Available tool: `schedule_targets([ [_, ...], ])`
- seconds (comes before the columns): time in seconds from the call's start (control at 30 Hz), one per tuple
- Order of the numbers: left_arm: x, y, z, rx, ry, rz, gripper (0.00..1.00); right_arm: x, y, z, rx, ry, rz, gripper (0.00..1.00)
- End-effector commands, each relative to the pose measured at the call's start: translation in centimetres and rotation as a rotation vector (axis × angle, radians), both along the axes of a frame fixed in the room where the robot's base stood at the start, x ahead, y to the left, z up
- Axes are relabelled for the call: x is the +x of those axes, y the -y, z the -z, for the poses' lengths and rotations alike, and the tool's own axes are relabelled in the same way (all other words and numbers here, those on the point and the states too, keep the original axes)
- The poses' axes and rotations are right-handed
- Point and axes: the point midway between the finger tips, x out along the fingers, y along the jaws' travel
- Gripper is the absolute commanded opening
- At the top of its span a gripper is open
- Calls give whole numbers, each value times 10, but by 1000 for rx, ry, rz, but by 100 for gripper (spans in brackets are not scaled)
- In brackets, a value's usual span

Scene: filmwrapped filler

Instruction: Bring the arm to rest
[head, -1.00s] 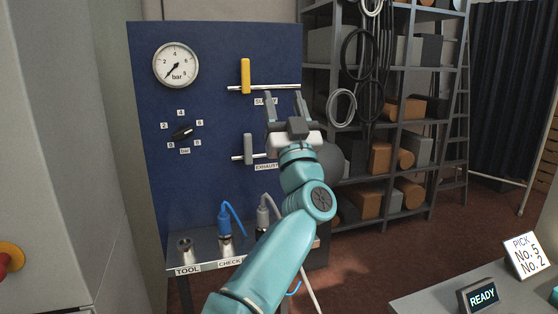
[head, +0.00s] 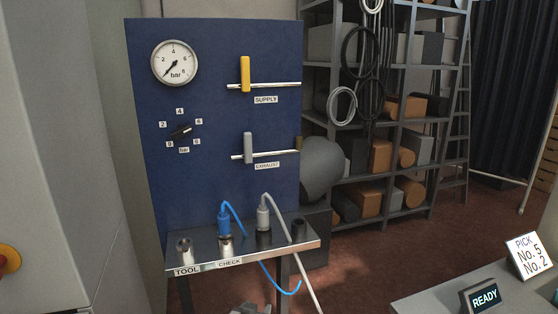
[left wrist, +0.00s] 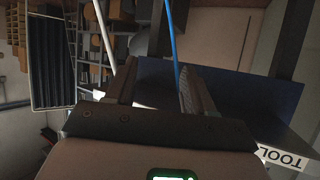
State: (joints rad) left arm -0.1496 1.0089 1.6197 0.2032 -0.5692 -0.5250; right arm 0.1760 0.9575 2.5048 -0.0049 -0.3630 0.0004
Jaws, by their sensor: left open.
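My left gripper (head: 250,309) shows only as a small grey piece at the bottom edge of the head view, below the shelf of the blue panel. In the left wrist view my left gripper (left wrist: 155,84) has its two fingers apart, with nothing held between them. The blue hose (left wrist: 172,45) and the white hose (left wrist: 104,35) pass behind the fingers there. The rest of my left arm is out of the head view. My right gripper is in neither view.
The blue panel (head: 215,190) carries a yellow SUPPLY handle (head: 245,74) and a grey EXHAUST handle (head: 248,147), both upright. A metal shelf (head: 205,263) holds a blue connector (head: 224,222) and a grey connector (head: 263,217); their hoses hang in front. A READY sign (head: 483,297) stands right.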

Motion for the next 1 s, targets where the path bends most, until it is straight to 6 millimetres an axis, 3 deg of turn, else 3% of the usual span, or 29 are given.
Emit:
schedule_targets([
  [0.03, -27, -11, 33, -19, -100, -2, 53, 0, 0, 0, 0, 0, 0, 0],
  [0.1, -69, -23, 73, -54, -242, -11, 53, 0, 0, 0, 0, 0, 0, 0],
  [0.17, -109, -32, 103, -86, -366, -22, 53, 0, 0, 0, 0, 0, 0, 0],
  [0.3, -214, -49, 154, -166, -656, -64, 53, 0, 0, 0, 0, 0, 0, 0],
  [0.4, -287, -55, 171, -221, -842, -100, 53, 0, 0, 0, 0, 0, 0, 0],
  [0.53, -358, -58, 175, -274, -1021, -141, 53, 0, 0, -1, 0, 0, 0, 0],
  [0.6, -382, -58, 174, -292, -1081, -154, 53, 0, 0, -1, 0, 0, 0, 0],
  [0.7, -400, -58, 172, -305, -1126, -165, 53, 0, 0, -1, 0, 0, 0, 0],
  [1.0, -401, -58, 172, -306, -1131, -166, 53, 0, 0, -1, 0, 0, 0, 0],
])
